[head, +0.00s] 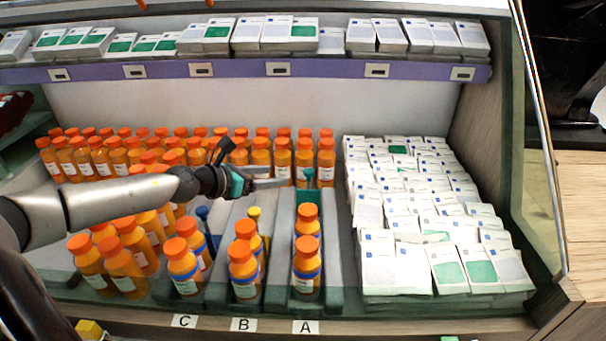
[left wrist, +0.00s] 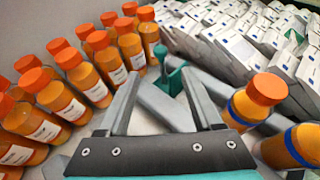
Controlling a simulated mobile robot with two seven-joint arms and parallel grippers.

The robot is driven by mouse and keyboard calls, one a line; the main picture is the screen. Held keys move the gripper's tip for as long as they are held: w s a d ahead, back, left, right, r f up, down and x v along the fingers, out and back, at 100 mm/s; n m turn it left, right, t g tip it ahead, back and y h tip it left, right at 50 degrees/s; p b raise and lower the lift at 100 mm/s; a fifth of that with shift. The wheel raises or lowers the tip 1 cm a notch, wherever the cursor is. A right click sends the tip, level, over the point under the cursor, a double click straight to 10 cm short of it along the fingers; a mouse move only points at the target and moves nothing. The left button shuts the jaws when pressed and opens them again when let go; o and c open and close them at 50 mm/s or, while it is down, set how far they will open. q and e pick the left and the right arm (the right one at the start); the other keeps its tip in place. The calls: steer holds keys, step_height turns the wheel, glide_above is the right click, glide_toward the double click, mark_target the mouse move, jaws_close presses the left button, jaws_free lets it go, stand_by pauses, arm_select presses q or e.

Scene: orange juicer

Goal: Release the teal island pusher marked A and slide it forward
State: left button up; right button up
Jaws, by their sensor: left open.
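The teal pusher (head: 309,178) stands upright at the back of lane A, behind two orange bottles (head: 306,262). The label A (head: 305,327) is on the front edge below that lane. My left gripper (head: 283,183) reaches in from the left, just left of the pusher, with its fingers pointing right toward it. In the left wrist view the fingers (left wrist: 161,75) are spread apart and empty. There the teal pusher (left wrist: 173,76) shows between the fingertips, beyond them; I see no contact. My right gripper is not in view.
Lane B has a yellow pusher (head: 254,214) and lane C a blue pusher (head: 203,216), both with orange bottles in front. Rows of bottles (head: 100,158) fill the back left. White boxes (head: 395,268) are stacked right of lane A. A purple-edged shelf (head: 325,69) runs above.

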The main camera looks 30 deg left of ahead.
mark_target(306, 172)
arm_select(q)
steer(key=b+x, duration=0.1)
steer(key=x, duration=0.8)
steer(key=shift+w+d+b, duration=0.1)
steer(key=shift+w+b, duration=0.2)
steer(key=shift+b, duration=0.05)
steer(key=shift+b+x, duration=0.35)
steer(key=shift+x, duration=0.6)
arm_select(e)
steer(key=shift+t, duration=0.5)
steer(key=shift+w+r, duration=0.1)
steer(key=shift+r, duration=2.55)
arm_select(q)
steer(key=shift+c, duration=0.4)
jaws_close()
